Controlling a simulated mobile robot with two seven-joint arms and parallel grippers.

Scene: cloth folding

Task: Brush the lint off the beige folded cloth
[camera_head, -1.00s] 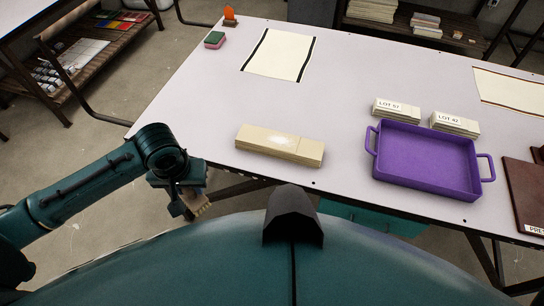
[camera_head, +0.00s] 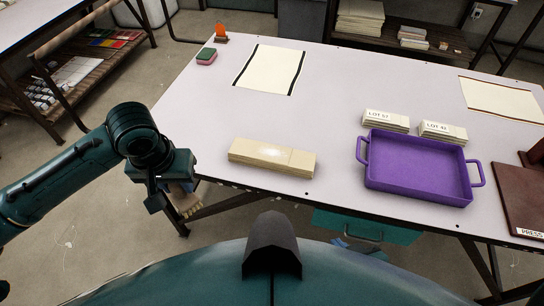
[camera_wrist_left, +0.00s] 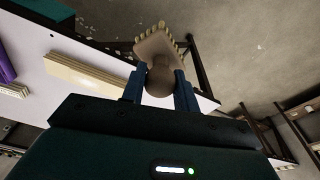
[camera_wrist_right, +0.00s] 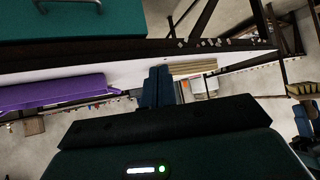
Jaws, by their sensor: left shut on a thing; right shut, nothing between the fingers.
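The beige folded cloth (camera_head: 258,162) lies near the front edge of the table, with a pale lint patch (camera_head: 270,150) on its top. My left gripper (camera_head: 172,190) is left of the cloth, apart from it, just off the table's front edge. It is shut on the handle of a brush (camera_head: 186,203); in the left wrist view the round handle (camera_wrist_left: 160,80) sits between the fingers and the brush head (camera_wrist_left: 158,45) points away. My right gripper (camera_wrist_right: 158,88) shows only in its wrist view, shut and empty. The cloth's layered edge (camera_wrist_right: 192,68) appears beyond it.
A purple tray (camera_head: 415,190) stands right of the cloth, with labelled stacks (camera_head: 386,121) behind it. A dark red press board (camera_head: 515,200) is at the right edge. The table around the cloth is clear.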

